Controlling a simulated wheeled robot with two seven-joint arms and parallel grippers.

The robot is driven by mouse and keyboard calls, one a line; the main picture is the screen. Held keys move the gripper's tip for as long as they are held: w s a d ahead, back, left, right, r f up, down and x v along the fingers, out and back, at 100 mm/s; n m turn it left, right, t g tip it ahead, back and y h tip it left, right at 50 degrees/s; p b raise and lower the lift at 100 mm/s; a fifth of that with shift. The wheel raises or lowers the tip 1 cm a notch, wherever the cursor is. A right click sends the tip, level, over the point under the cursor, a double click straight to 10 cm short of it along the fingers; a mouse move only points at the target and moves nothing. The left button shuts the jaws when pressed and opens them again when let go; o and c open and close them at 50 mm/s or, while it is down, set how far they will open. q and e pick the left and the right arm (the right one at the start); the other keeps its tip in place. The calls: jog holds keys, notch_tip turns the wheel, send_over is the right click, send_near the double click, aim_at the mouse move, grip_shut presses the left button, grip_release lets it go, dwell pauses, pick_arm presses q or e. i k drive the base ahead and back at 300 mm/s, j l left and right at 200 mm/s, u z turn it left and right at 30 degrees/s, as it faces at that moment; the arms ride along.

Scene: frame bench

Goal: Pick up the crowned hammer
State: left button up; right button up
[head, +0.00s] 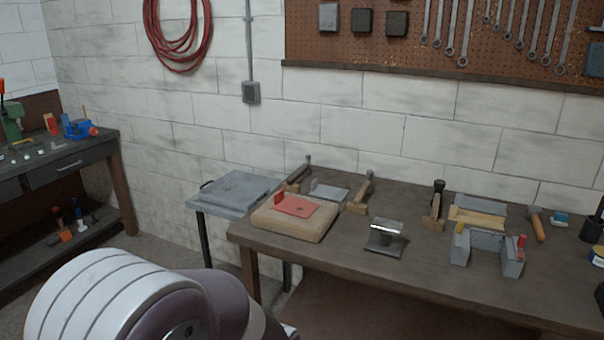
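Several hammer-like tools are on the wooden workbench (400,270). One with a small round metal head (298,174) stands at the back left. A similar one with a wooden base (361,192) stands right of it. A third has a dark rounded head (436,206) on a wooden block. A fourth hammer, with a dark metal head and orange handle (538,226), is at the right. I cannot tell which is the crowned one. My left arm fills the bottom left; its gripper is out of frame. My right gripper is not in view.
A tan pad (318,228) bears a red plate (296,206). A bent metal piece (386,236) lies near the front edge. A grey fixture (487,250) with red and yellow parts stands right of it. A grey side table (236,190) stands left.

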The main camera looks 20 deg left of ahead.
aim_at(306, 169)
jog(key=i+j+z, duration=0.2)
jog(key=i+j, duration=1.05)
jog(key=j, duration=0.1)
